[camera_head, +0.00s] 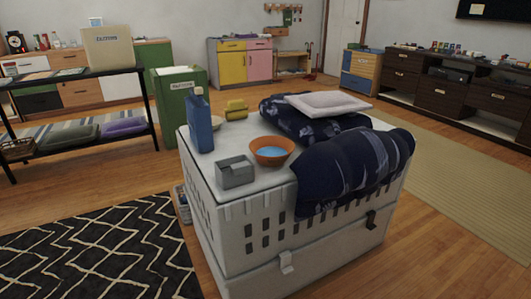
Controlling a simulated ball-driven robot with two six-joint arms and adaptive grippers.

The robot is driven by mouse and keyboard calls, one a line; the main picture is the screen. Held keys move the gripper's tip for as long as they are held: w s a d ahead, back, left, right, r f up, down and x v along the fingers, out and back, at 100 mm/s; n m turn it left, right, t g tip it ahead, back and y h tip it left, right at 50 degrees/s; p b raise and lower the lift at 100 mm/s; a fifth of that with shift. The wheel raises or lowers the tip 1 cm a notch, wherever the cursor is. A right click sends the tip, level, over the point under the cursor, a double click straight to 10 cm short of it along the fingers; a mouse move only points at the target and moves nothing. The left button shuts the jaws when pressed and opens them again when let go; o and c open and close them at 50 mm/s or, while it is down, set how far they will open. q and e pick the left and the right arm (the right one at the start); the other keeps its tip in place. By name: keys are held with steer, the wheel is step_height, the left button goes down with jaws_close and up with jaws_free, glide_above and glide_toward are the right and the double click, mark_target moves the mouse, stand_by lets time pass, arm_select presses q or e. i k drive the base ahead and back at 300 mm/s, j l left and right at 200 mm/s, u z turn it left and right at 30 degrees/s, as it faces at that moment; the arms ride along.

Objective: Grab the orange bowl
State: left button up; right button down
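An orange bowl (287,148) with a blue inside sits upright on the white top of a slotted crate (250,183) in the head view. It stands near the front middle of the top, between a small grey box and a dark blue patterned cloth. Nothing covers the bowl. Neither of my grippers shows in this view.
Beside the bowl are the grey box (235,171), a blue bottle (199,122), a yellow object (236,109) and the patterned cloth (350,165), which hangs over the crate's edge. A black-and-white rug (105,250) lies at left; open wooden floor (440,255) is at right.

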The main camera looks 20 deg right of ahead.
mark_target(270, 150)
steer(key=i+j+z, duration=0.15)
steer(key=z, duration=0.3)
steer(key=i+j+z, duration=0.3)
steer(key=z, duration=0.2)
